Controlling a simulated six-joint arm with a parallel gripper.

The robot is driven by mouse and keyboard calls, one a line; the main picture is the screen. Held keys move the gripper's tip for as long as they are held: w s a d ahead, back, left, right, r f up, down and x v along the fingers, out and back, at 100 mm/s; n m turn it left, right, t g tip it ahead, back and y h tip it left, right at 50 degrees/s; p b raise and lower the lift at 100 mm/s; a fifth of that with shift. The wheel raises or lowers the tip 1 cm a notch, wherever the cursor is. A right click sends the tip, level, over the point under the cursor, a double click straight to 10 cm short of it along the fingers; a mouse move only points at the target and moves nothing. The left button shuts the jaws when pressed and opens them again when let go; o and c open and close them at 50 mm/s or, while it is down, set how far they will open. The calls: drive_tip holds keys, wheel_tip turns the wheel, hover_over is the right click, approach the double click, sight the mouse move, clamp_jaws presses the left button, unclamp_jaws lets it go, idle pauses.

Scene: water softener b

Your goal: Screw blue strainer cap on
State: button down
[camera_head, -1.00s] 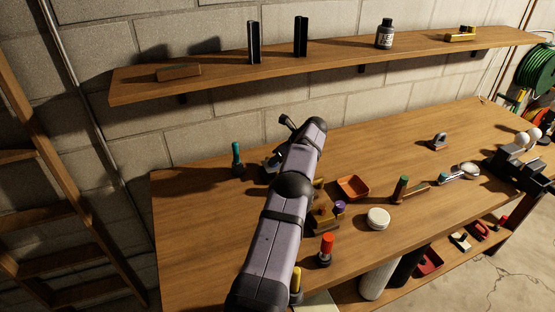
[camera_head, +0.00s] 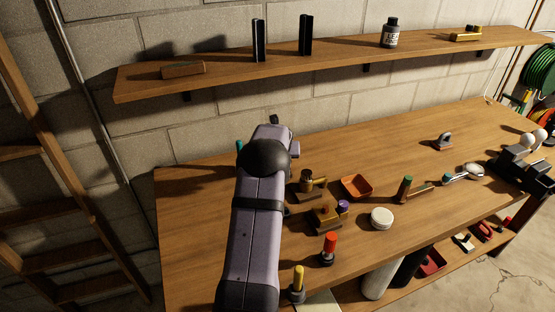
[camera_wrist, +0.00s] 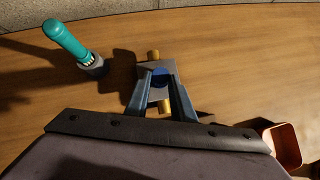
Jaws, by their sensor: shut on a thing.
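In the wrist view my gripper (camera_wrist: 161,82) is shut on the blue strainer cap (camera_wrist: 162,76). Only the cap's round blue top shows between the fingertips. Directly beneath it is a grey block-like body (camera_wrist: 147,70) with a brass port (camera_wrist: 153,55) at its far side and another brass end (camera_wrist: 165,106) at its near side. The cap lines up with the middle of this body. I cannot tell whether it touches the body or is threaded in. In the head view my arm hides the gripper, the cap and most of that body.
A teal-handled tool (camera_wrist: 70,42) stands left of the gripper. Brass fittings on wooden blocks (camera_head: 325,216), a red tray (camera_head: 356,187), a white round lid (camera_head: 381,218) and a red-handled tool (camera_head: 329,248) stand right of my arm. The bench (camera_head: 195,230) is bare at left.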

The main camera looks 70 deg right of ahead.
drive_tip(key=c, duration=1.7)
unclamp_jaws()
drive_tip(key=shift+o, duration=0.2)
wheel_tip(320, 180, up, 2)
drive_tip(key=p, duration=0.3)
drive_tip(key=shift+r, duration=0.2)
drive_tip(key=shift+s+f, duration=0.1)
drive_tip(key=shift+f, duration=0.05)
drive_tip(key=n, duration=0.1)
drive_tip(key=n+t+y, duration=0.1)
drive_tip(key=n+t, duration=0.1)
drive_tip(key=shift+s+d+n+y, duration=0.3)
drive_tip(key=shift+s, duration=0.05)
drive_tip(key=n+y, duration=0.1)
drive_tip(key=n+t, duration=0.1)
drive_tip(key=n, duration=0.1)
drive_tip(key=shift+d+n+y, duration=0.25)
drive_tip(key=shift+n+y, duration=0.05)
drive_tip(key=shift+y, duration=0.1)
drive_tip(key=shift+s+n+t+y, duration=0.1)
drive_tip(key=shift+n+t+y, duration=0.2)
drive_tip(key=shift+n, duration=0.2)
